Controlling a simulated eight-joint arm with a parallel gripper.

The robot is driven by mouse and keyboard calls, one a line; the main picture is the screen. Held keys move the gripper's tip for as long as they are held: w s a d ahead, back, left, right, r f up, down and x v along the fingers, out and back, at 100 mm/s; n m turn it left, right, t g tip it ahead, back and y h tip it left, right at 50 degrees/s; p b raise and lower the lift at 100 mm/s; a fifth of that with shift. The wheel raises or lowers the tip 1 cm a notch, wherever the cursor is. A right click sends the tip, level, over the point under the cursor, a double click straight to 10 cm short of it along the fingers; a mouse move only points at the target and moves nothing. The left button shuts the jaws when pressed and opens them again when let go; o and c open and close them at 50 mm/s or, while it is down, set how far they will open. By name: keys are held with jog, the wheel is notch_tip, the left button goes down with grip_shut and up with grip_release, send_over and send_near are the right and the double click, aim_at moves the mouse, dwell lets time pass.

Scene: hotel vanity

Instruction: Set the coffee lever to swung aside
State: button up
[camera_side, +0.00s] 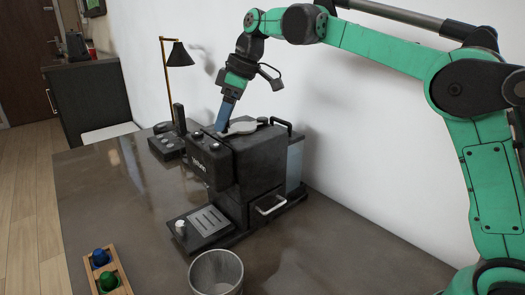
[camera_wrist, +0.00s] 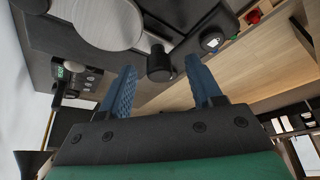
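The dark coffee machine (camera_side: 240,175) stands on the counter, with a pale round disc (camera_side: 240,127) on its top. The disc also shows at the top of the wrist view (camera_wrist: 108,20). A short black cylindrical knob (camera_wrist: 159,65), possibly the lever's end, stands beside the disc; I cannot tell surely which part is the lever. My gripper (camera_side: 222,127) points down at the machine's top left. In the wrist view my gripper (camera_wrist: 161,66) is open, its blue fingers on either side of the knob, with gaps visible. Contact in depth is unclear. In the side view the fingers hide the knob.
A desk lamp (camera_side: 179,55) and a small clock-like device (camera_side: 167,146) stand behind the machine. A metal cup (camera_side: 216,272) and a wooden holder (camera_side: 118,268) with blue and green pieces are at the front. The white wall is close behind; the counter's front right is clear.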

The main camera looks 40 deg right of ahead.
grip_shut()
dwell(1.2)
